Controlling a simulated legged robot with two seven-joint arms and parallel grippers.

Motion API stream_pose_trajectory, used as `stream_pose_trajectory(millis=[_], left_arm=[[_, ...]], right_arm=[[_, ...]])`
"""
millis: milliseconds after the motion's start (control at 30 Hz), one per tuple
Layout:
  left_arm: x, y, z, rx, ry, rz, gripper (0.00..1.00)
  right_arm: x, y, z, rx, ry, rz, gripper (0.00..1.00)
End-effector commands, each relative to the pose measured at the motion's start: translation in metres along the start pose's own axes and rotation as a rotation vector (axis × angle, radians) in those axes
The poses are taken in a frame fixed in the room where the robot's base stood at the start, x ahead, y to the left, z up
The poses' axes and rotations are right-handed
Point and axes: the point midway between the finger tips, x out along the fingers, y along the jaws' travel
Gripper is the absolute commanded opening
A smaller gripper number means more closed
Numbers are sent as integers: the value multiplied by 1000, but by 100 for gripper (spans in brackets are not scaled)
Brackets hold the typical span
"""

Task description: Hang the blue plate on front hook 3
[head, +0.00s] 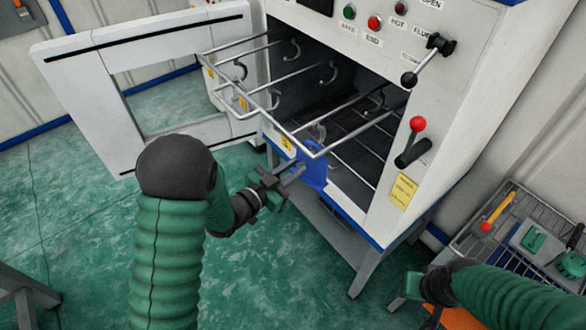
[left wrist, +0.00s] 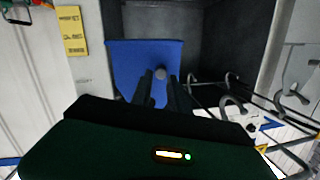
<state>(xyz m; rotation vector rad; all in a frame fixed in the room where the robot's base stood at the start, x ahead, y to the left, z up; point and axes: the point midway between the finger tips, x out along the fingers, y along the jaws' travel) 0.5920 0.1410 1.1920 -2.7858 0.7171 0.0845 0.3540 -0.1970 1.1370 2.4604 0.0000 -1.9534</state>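The blue plate (head: 313,172) is upright below the front end of the wire rack, at the oven mouth. In the left wrist view the plate (left wrist: 130,65) faces me, with a small grey knob (left wrist: 160,72) in front of it. My left gripper (head: 296,171) is at the plate; its two fingers (left wrist: 161,88) are on either side of the knob. I cannot tell whether they press on it. A hook (head: 319,131) is just above the plate; whether the plate hangs on it is unclear. My right gripper (head: 434,316) is low at the right, its fingers mostly hidden.
The rack (head: 283,131) sticks out of the oven (head: 455,75) and carries several curved hooks. The open door (head: 90,85) stands at the left. A lever with a red knob (head: 417,124) is right of the opening. A wire shelf (head: 470,243) with tools stands at the right.

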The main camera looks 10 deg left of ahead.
Motion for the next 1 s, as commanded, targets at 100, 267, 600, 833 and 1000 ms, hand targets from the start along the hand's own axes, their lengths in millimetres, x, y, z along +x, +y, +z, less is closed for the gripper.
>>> stream_pose_trajectory(millis=[100, 267, 600, 833, 1000], left_arm=[[0, 0, 1, 0, -2, 0, 38], [0, 0, 2, -1, -4, 1, 41], [-22, 0, 7, -2, -10, -1, 41], [-80, 0, 6, -1, -8, -4, 41], [-116, -1, 2, -2, -8, -3, 41]], right_arm=[[0, 0, 0, 0, 0, 0, 31], [0, 0, 0, 0, 0, 0, 31], [10, 0, 2, 0, 0, 0, 31], [26, 0, 6, 0, 0, 0, 31], [29, 0, 7, 0, -1, 0, 31]])
